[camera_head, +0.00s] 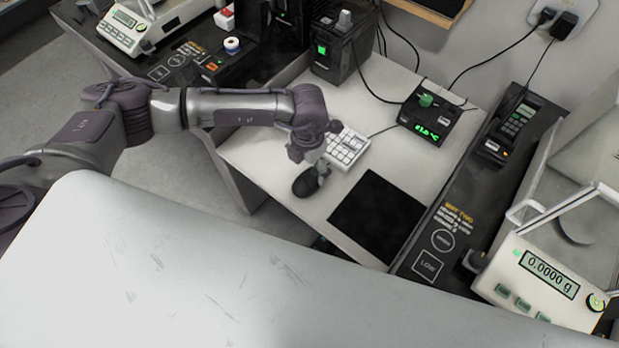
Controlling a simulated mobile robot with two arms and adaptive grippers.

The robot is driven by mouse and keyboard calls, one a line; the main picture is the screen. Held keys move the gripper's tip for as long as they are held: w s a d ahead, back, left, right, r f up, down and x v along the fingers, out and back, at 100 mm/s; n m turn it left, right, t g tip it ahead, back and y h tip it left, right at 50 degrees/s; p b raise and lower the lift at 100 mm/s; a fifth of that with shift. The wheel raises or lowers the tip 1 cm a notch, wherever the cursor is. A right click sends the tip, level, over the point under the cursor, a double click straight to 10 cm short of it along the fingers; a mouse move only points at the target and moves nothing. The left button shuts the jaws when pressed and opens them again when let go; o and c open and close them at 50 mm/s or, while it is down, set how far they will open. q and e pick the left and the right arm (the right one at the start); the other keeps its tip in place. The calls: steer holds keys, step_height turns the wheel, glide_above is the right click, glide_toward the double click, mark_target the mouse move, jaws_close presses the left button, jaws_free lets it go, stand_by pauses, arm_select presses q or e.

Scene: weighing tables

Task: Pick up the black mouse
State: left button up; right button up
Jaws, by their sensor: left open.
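The black mouse (306,184) lies on the white table, in front of the white keypad and to the left of the black mat. My left arm comes in from the left over the table's left edge. My left gripper (321,167) points down at the mouse and is open; its fingers are small in the picture and overlap the mouse's back right end. I cannot tell whether they touch it. My right gripper does not show.
A white keypad (346,148) and a black square mat (377,217) lie close by. A black box with a green display (430,126) stands behind. A balance reading 0.0000 g (545,275) stands at the right. The white table (262,160) has clear room left of the mouse.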

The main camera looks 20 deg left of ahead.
mark_target(309, 177)
arm_select(q)
steer(key=f, duration=0.1)
steer(key=f+p, duration=0.1)
steer(key=f, duration=0.2)
steer(key=shift+s+d+f, duration=0.15)
steer(key=shift+s+d, duration=0.05)
steer(key=shift+s, duration=0.1)
steer(key=shift+f, duration=0.45)
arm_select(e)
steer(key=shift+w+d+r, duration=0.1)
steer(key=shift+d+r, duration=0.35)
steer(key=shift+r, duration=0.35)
arm_select(q)
steer(key=c, duration=1.7)
steer(key=shift+o, duration=0.2)
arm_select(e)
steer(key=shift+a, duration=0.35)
arm_select(q)
steer(key=shift+r, duration=0.15)
